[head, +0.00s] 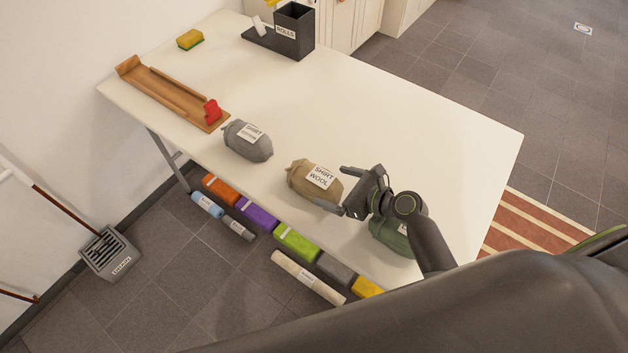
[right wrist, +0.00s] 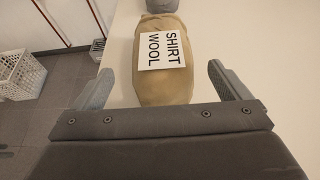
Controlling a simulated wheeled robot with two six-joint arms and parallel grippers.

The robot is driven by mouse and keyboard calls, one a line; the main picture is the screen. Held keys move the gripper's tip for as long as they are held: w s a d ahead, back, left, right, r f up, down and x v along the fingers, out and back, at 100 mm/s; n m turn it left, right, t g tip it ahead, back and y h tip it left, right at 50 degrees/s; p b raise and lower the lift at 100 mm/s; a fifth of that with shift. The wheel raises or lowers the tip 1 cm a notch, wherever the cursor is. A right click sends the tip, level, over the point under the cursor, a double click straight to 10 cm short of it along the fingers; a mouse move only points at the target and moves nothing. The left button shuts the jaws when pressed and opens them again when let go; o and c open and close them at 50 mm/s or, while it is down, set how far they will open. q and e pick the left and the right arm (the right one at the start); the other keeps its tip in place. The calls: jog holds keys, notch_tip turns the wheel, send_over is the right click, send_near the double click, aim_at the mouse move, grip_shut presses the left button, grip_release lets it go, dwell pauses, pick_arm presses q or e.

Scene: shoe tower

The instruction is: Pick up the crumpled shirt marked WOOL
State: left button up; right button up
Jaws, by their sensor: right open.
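The crumpled shirt marked WOOL (head: 303,175) is a tan bundle with a white label on the white table (head: 420,135). It also shows in the right wrist view (right wrist: 160,88), straight ahead between the fingers. My right gripper (head: 344,190) is open and empty, just to the right of the tan bundle in the head view. In the right wrist view my right gripper (right wrist: 168,90) has its fingers wide apart, with the near end of the bundle close to the palm. I cannot tell whether a finger touches it. My left gripper is not in view.
A grey shirt bundle (head: 247,146) lies left of the tan one; a green bundle (head: 390,238) is partly hidden behind my right arm. A wooden rack (head: 150,83), a sponge (head: 190,39) and a black box (head: 294,30) stand farther back. The table's middle is clear.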

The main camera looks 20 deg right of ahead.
aim_at(321, 182)
jog(key=shift+f+x, duration=0.2)
jog(key=shift+x, duration=2.6)
jog(key=shift+d, duration=0.2)
jog(key=shift+c, duration=0.2)
jog(key=shift+r, duration=0.1)
jog(key=c, duration=1.1)
